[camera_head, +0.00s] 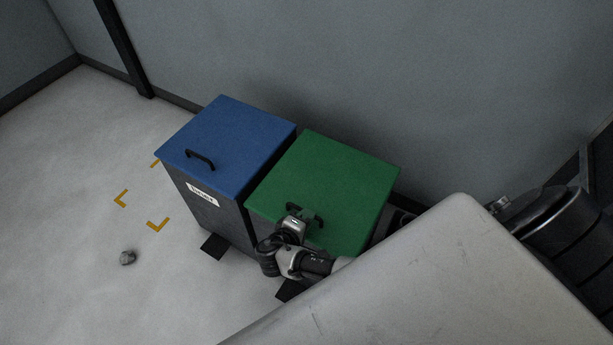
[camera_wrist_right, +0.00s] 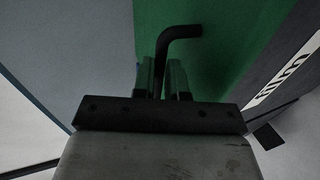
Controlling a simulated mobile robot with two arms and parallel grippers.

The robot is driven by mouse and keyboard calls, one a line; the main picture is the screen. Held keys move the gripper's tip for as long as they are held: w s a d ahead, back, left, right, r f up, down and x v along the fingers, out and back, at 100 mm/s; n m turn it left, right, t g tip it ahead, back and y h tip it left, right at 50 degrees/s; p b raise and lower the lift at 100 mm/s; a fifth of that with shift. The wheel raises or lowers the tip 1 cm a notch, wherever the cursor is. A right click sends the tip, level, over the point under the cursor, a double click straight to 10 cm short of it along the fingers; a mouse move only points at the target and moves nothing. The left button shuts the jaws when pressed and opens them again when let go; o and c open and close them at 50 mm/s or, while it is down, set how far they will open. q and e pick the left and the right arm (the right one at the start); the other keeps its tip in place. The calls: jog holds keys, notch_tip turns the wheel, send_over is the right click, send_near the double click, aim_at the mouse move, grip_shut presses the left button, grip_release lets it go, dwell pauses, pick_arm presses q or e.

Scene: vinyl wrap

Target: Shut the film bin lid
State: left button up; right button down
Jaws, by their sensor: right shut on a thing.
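The film bin has a green lid (camera_head: 335,175), which lies flat over the bin's top in the head view. Its black handle (camera_head: 319,216) stands near the lid's front edge. My right gripper (camera_head: 296,212) is at that handle, with its jaws shut on it. In the right wrist view the black handle (camera_wrist_right: 181,33) runs between the two fingers (camera_wrist_right: 164,78), with the green lid (camera_wrist_right: 225,25) behind it. A white label reading "film" (camera_wrist_right: 288,78) shows on the bin's dark front. My left gripper is not in view.
A dark bin with a closed blue lid (camera_head: 228,133) and a white label (camera_head: 202,195) stands close on the left. A small grey crumpled lump (camera_head: 128,257) lies on the open floor near yellow corner marks (camera_head: 121,198). The grey wall (camera_head: 330,70) is behind the bins.

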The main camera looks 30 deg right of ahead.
jog(key=shift+s+a+f, duration=0.2)
jog(key=shift+s+f, duration=0.25)
jog(key=shift+f, duration=0.3)
jog(key=c, duration=1.5)
grip_release()
jog(key=o, duration=0.3)
jog(key=shift+w+f, duration=0.1)
jog(key=shift+o, duration=0.2)
jog(key=shift+s+a+r+y, duration=0.2)
jog(key=shift+a+y, duration=0.1)
jog(key=shift+a, duration=0.2)
jog(key=v, duration=0.9)
jog(key=shift+a+r+p, duration=0.3)
jog(key=shift+r+p, duration=0.05)
jog(key=shift+r, duration=0.05)
jog(key=shift+w, duration=0.1)
jog(key=s+d+f+n+g+y+p, duration=0.1)
jog(key=s+d+f+g+y+p, duration=0.3)
jog(key=s+f, duration=0.65)
jog(key=s+d+f+g+y+b, duration=0.15)
jog(key=s+f+y, duration=0.35)
jog(key=s+f, duration=0.5)
jog(key=s+d+f+m+y+p, duration=0.1)
jog(key=s+m, duration=0.1)
jog(key=s, duration=0.3)
jog(key=s+d+f+m+y+p, duration=0.1)
jog(key=s+d+f+m, duration=0.1)
jog(key=s, duration=0.3)
jog(key=shift+s+y, duration=0.2)
jog(key=shift+y, duration=0.2)
